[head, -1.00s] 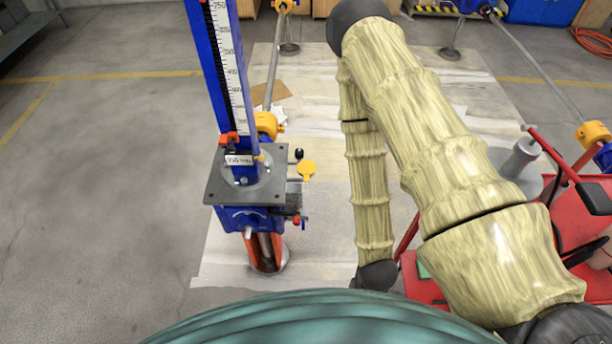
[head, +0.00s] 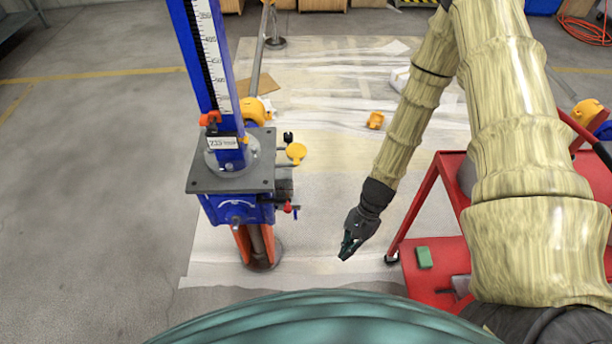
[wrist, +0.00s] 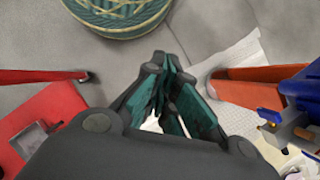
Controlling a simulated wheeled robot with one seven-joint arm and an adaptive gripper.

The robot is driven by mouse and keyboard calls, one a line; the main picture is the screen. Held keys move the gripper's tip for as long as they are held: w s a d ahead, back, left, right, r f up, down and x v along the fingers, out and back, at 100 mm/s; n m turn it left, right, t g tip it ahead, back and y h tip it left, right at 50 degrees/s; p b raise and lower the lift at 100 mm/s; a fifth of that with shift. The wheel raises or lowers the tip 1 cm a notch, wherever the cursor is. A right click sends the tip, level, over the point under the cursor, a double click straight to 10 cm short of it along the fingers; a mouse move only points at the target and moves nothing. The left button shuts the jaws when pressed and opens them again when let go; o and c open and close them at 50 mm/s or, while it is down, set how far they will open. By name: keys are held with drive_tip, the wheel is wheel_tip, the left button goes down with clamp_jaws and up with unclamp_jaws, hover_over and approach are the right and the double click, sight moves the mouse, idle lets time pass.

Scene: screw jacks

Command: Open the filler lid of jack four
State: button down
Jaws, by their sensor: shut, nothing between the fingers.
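A blue screw jack (head: 222,85) with a white scale stands upright left of centre in the head view. It has a grey square plate (head: 203,178) and orange legs (head: 243,245). A round yellow disc (head: 296,153) sticks out at the plate's right side; I cannot tell if it is the filler lid. The label's writing is too small to read surely. My gripper (head: 345,252) is shut and empty, low and to the right of the jack, apart from it. In the wrist view my gripper (wrist: 168,75) points away from the jack's blue body (wrist: 303,88) at the right edge.
A red trolley (head: 437,262) with a green block (head: 424,257) stands to the right of my gripper; its red parts also show in the wrist view (wrist: 50,112). A yellow piece (head: 375,120) lies on the floor sheet.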

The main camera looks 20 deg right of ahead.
sight(296, 154)
drive_tip(key=w+d+r+m+t+y+b, duration=0.25)
drive_tip(key=w+r+m+y, duration=0.2)
drive_tip(key=w, duration=0.65)
drive_tip(key=w+d+r+m+t+y+b, duration=0.1)
drive_tip(key=w+r+m+t+y+b, duration=0.4)
drive_tip(key=w, duration=0.6)
drive_tip(key=w+a+r+n+p, duration=0.1)
drive_tip(key=w+a+r+p, duration=0.1)
drive_tip(key=a, duration=0.6)
drive_tip(key=shift+a+g+p, duration=0.3)
drive_tip(key=shift+g+p, duration=0.05)
drive_tip(key=shift+p, duration=0.2)
drive_tip(key=shift+r+h, duration=0.2)
drive_tip(key=shift+h, duration=0.05)
